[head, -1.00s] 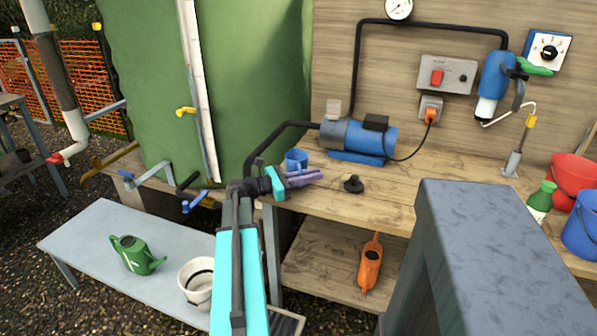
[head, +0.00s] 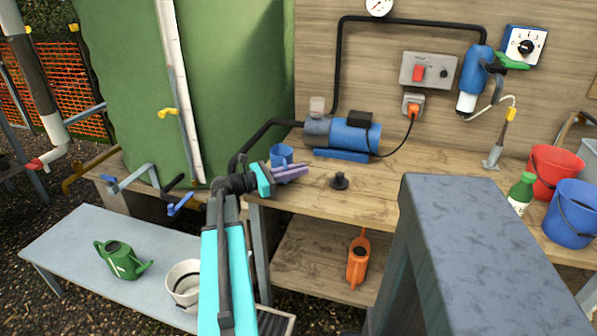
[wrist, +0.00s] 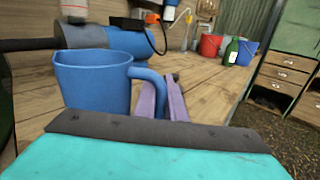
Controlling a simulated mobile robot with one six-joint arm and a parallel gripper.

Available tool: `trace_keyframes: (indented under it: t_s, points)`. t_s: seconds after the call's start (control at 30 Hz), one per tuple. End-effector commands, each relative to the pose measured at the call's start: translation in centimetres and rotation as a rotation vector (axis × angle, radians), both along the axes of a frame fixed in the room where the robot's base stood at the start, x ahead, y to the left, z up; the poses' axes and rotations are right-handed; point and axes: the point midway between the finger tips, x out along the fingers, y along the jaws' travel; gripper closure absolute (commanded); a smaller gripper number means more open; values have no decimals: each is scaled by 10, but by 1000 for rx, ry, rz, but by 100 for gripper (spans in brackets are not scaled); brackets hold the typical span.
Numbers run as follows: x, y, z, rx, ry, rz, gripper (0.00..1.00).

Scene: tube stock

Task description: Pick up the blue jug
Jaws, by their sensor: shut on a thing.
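The blue jug (head: 281,155) stands upright near the left end of the wooden workbench, in front of the blue pump. In the wrist view the jug (wrist: 93,82) fills the left side, with its handle on the right. My gripper (head: 290,171) reaches over the bench's front edge, and its purple fingers (wrist: 172,100) are at the jug's handle. The fingers are shut on the handle. The teal gripper body hides the jug's base in the wrist view, so I cannot tell whether it touches the bench.
A blue pump (head: 345,137) with a black hose stands behind the jug. A red bucket (head: 553,172), a blue bucket (head: 573,213) and a green bottle (head: 521,192) stand far right.

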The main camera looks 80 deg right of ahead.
Motion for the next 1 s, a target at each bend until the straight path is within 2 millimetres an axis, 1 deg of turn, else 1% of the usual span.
trace_keyframes:
  t_s: [0.37, 1.0]
  points:
    - [0, 0, 25, -3, 1, 0, 100]
    - [-12, 43, 28, -1, 1, 0, 100]
